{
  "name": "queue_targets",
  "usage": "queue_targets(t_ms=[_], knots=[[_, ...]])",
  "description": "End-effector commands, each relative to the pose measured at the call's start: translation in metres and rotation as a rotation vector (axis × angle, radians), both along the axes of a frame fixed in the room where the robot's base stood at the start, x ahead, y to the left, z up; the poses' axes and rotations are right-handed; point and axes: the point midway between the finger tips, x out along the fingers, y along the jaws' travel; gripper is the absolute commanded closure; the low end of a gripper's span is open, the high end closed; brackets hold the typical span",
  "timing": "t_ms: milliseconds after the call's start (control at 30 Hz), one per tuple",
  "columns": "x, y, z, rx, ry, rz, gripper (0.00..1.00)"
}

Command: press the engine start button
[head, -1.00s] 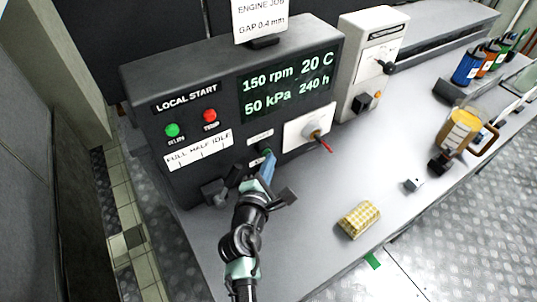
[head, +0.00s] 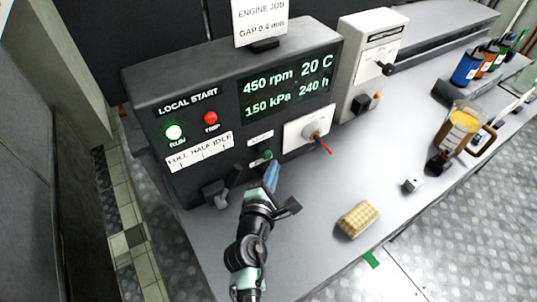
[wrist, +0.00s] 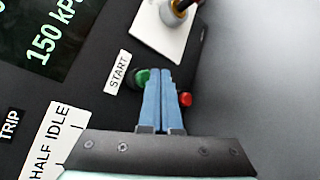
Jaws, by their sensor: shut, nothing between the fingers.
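The local start panel (head: 190,90) is a dark box on the bench. Its green start button (head: 267,154) sits below a small white label, and in the wrist view the green button (wrist: 141,77) is beside the START label (wrist: 118,72). My gripper (head: 272,172) is shut and empty, its blue fingers a little in front of the button and apart from it in the head view. In the wrist view the fingers (wrist: 160,72) partly cover the green button's right side. The green RUN lamp (head: 174,132) is brightly lit. The display (head: 288,84) reads 450 rpm, 150 kPa, 20 C, 240 h.
A red button (wrist: 185,99) is right of the fingers. A black lever (head: 215,192) stands at lower left. A yellow checked cloth (head: 358,220) and a jug (head: 460,130) lie to the right.

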Motion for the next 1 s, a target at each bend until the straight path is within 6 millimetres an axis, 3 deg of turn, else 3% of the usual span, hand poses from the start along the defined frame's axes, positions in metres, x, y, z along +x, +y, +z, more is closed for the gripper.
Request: queue_targets(t_ms=[167,600,1000], knots=[[-0.004,-0.003,0.001,0.001,0.002,-0.001,1.0],[-0.038,-0.028,0.001,0.001,0.002,-0.002,1.0],[-0.04,-0.029,0.0,0.0,0.001,-0.001,1.0]])
